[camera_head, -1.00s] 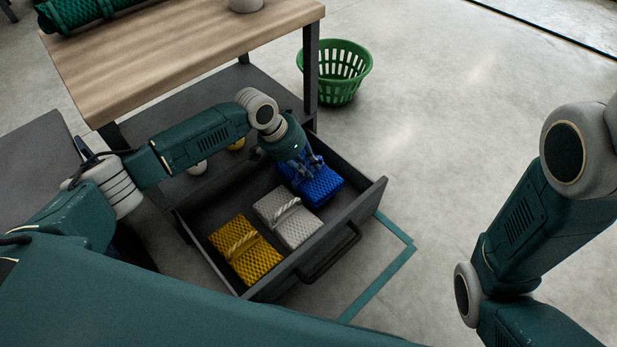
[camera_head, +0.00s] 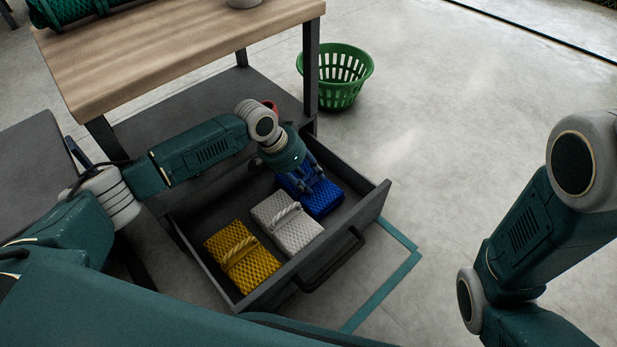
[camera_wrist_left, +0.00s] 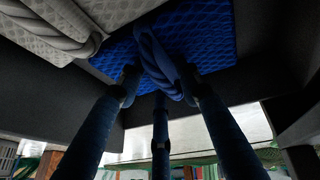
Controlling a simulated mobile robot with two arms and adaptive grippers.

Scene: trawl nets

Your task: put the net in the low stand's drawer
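The low stand's drawer (camera_head: 350,218) is pulled out under the wooden-topped table. A blue net (camera_head: 331,196) with a rope handle lies in its far right part, beside a grey net (camera_head: 298,233) and a yellow net (camera_head: 252,268). My left gripper (camera_head: 308,184) is over the blue net. In the left wrist view its fingers (camera_wrist_left: 160,85) stand close around the rope of the blue net (camera_wrist_left: 205,40) and appear shut on it. The net's underside is hidden. My right arm shows at the right, but its gripper is out of view.
The wooden-topped stand (camera_head: 170,60) carries a rolled green net (camera_head: 85,8). A red item (camera_head: 270,105) is partly visible on the lower shelf. A green basket (camera_head: 340,85) stands on the floor behind. The floor to the right is clear.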

